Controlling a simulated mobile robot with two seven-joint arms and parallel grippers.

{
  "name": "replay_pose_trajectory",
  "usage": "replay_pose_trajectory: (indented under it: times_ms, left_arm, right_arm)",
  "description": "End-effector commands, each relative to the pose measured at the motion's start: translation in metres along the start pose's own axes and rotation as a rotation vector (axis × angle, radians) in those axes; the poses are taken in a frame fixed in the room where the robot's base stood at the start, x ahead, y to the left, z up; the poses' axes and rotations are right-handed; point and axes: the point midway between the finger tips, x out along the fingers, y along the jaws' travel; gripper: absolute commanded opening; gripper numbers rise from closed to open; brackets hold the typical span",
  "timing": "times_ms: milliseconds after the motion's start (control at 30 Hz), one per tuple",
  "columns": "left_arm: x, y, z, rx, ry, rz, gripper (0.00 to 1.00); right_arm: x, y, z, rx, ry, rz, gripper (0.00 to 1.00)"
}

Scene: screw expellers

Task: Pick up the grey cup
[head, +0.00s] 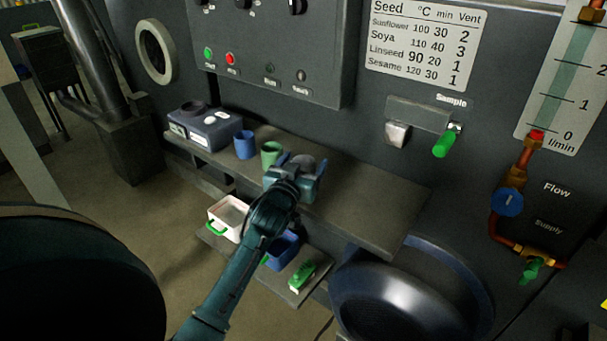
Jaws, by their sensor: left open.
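The grey cup (304,161) stands on the dark shelf (375,208), partly hidden behind my left gripper (300,164). My left arm reaches up from the bottom of the head view. The left gripper is open, with its fingers on either side of the cup as seen from here. Whether the fingers touch the cup cannot be told. My right gripper is not in view.
A green cup (271,154) stands just left of my left gripper, and a blue cup (245,145) beyond it. A grey device (208,128) sits at the shelf's left end. Below are a white bin (228,213), a blue bin (283,250) and a green-handled brush (302,275). The shelf's right part is clear.

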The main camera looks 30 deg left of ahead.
Motion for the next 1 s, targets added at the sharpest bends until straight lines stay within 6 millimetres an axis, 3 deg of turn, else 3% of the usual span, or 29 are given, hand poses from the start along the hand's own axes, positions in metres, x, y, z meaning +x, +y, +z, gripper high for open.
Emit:
replay_pose_trajectory:
  times_ms: [200,767,1000]
  left_arm:
    - [0.0008,0.0001,0.0004,0.0,-0.001,0.0,0.74]
    - [0.0005,0.0001,0.0004,0.0,-0.001,0.0,0.28]
    - [0.0005,0.0001,-0.0006,0.0,0.0,0.0,0.26]
  right_arm:
    - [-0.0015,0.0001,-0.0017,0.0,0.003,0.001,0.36]
    - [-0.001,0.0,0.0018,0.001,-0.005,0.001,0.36]
    - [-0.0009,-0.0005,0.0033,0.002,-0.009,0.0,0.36]
